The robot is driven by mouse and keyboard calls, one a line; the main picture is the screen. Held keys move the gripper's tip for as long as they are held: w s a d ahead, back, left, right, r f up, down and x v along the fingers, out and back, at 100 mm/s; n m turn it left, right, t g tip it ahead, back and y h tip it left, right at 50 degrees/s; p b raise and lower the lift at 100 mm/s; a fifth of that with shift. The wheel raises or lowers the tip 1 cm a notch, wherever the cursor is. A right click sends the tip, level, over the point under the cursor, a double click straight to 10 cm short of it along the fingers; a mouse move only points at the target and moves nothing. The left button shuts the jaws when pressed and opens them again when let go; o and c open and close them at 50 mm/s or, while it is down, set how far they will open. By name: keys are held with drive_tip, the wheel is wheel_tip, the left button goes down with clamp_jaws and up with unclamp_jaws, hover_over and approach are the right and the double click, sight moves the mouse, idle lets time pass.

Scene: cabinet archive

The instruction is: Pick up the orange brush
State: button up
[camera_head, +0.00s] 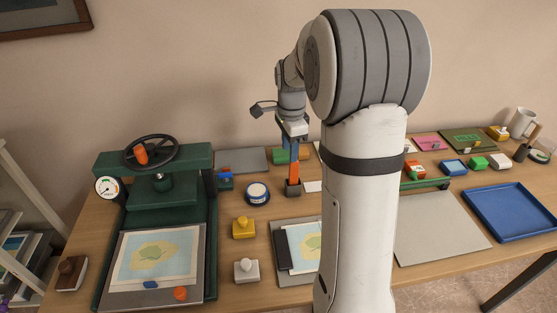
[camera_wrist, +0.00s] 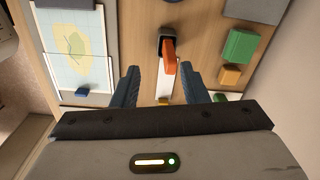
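The orange brush (camera_head: 294,172) stands upright in a small dark holder (camera_head: 293,188) on the table, left of my arm. In the wrist view the brush (camera_wrist: 169,60) shows between my fingers' lines, with its dark holder (camera_wrist: 167,37) just beyond. My gripper (camera_head: 293,145) points down right above the brush. In the wrist view the gripper (camera_wrist: 163,74) is open, its two blue fingers apart on either side of the brush. Whether either finger touches the brush cannot be told.
A green press (camera_head: 165,185) stands at left with a map sheet on its bed. A round blue-rimmed tin (camera_head: 257,193) and a yellow stamp (camera_head: 244,228) lie left of the holder. A green block (camera_wrist: 239,47) is close by. A blue tray (camera_head: 510,212) is at far right.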

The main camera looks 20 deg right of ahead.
sight(294, 166)
drive_tip(key=shift+w+d+f+m, duration=0.35)
drive_tip(key=shift+w+f+m, duration=0.1)
drive_tip(key=shift+w, duration=0.1)
drive_tip(key=shift+w+d+f+m, duration=0.3)
drive_tip(key=shift+w+d+m, duration=0.05)
drive_tip(key=shift+w+m, duration=0.15)
drive_tip(key=shift+w+d+f, duration=0.1)
drive_tip(key=shift+f, duration=0.25)
drive_tip(key=f, duration=0.2)
drive_tip(key=f+p, duration=0.1)
drive_tip(key=f, duration=0.1)
drive_tip(key=f+p, duration=0.1)
drive_tip(key=f, duration=0.1)
drive_tip(key=shift+s+d+f, duration=0.15)
drive_tip(key=shift+s+d, duration=0.05)
drive_tip(key=shift+d, duration=0.15)
drive_tip(key=shift+f, duration=0.55)
drive_tip(key=shift+c, duration=0.6)
clamp_jaws()
